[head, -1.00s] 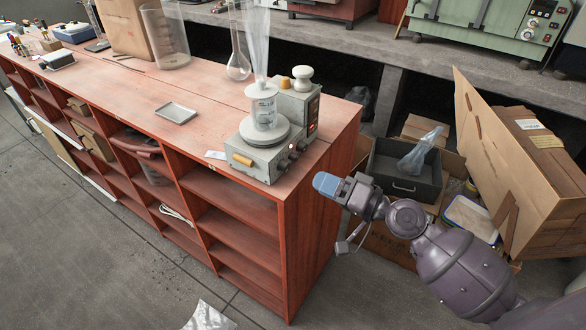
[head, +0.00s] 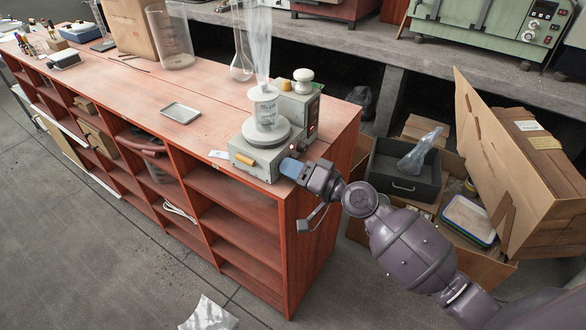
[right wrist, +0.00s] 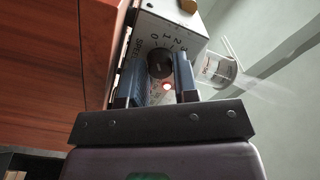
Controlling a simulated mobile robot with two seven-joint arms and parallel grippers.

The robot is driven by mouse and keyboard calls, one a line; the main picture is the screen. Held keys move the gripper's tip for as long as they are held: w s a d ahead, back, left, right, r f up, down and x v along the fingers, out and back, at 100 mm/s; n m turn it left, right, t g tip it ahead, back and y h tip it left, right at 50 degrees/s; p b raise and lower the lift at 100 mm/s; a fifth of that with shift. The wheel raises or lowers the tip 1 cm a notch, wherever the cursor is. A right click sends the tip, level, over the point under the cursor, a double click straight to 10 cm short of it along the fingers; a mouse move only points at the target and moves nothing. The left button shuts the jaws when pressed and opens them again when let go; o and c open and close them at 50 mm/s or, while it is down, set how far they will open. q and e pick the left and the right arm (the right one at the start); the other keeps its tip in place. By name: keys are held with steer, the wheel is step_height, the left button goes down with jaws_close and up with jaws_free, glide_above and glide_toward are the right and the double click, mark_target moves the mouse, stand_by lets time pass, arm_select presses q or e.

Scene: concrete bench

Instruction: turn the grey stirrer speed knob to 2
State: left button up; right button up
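The hotplate stirrer (head: 262,155) stands at the front right corner of the red-brown bench, with a beaker (head: 264,104) on its round plate. In the right wrist view the dark grey speed knob (right wrist: 160,62) sits on the stirrer's pale front panel, beside the word SPEED and the digits 0, 1, 2 and 3. I cannot make out its pointer. My right gripper (head: 291,168) is at the panel. In the wrist view its two blue-grey fingers (right wrist: 159,72) are apart, one on each side of the knob; contact is not clear. My left gripper is not in view.
A red light (right wrist: 166,86) glows on the panel near the knob. A small metal tray (head: 180,112) and a large empty beaker (head: 170,36) stand on the bench to the left. Cardboard boxes (head: 540,190) and a dark drawer (head: 402,175) lie to the right.

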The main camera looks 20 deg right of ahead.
steer(key=c, duration=0.4)
steer(key=shift+c, duration=0.2)
steer(key=shift+m, duration=1.4)
steer(key=m+p, duration=0.1)
steer(key=m, duration=0.3)
steer(key=shift+r, duration=0.1)
steer(key=shift+m+p, duration=0.65)
steer(key=shift+m, duration=0.85)
steer(key=o, duration=0.7)
steer(key=shift+c, duration=0.2)
